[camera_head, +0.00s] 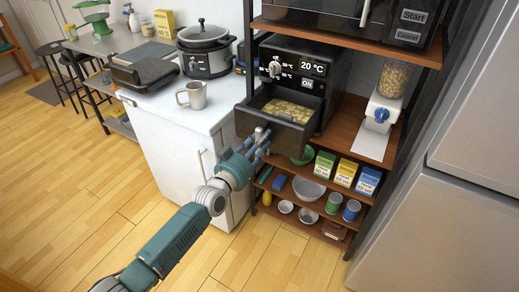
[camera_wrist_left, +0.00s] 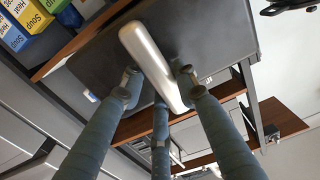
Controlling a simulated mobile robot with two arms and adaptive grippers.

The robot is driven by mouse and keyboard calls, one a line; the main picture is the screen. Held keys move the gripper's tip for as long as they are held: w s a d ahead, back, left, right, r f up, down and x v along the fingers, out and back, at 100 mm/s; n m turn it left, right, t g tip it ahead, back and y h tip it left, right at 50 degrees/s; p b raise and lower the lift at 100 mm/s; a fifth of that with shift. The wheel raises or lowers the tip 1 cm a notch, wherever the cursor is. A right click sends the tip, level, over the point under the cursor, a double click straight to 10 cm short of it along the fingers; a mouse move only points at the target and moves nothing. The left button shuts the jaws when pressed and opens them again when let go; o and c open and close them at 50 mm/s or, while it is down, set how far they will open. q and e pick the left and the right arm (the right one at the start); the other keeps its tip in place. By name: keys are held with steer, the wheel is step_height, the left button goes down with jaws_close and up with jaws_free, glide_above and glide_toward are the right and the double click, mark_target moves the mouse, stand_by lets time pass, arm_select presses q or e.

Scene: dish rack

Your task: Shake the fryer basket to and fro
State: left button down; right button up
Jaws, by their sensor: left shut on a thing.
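The fryer (camera_head: 297,84) stands on the shelf rack, with a dial, a display reading 20 °C and an ON button. Its dark basket (camera_head: 247,118) is pulled out at the front and holds yellowish pieces of food (camera_head: 288,109). My left gripper (camera_head: 262,140) is at the basket's front. In the left wrist view the fingers (camera_wrist_left: 158,85) close around a pale, rounded handle (camera_wrist_left: 150,62) on the dark front panel (camera_wrist_left: 205,30). My right gripper is not in view.
A white counter (camera_head: 185,110) with a mug (camera_head: 193,95) and a slow cooker (camera_head: 206,52) stands left of the fryer. Food boxes (camera_head: 346,172), bowls and cans fill the shelves below. A cereal dispenser (camera_head: 385,100) is at right. Wooden floor lies open at front left.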

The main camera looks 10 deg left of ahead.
arm_select(q)
steer(key=shift+w+d+f, duration=0.15)
steer(key=shift+w, duration=0.25)
steer(key=p+v, duration=0.5)
steer(key=v, duration=0.6)
steer(key=shift+p, duration=0.4)
steer(key=shift+s, duration=0.1)
steer(key=c, duration=1.3)
jaws_free()
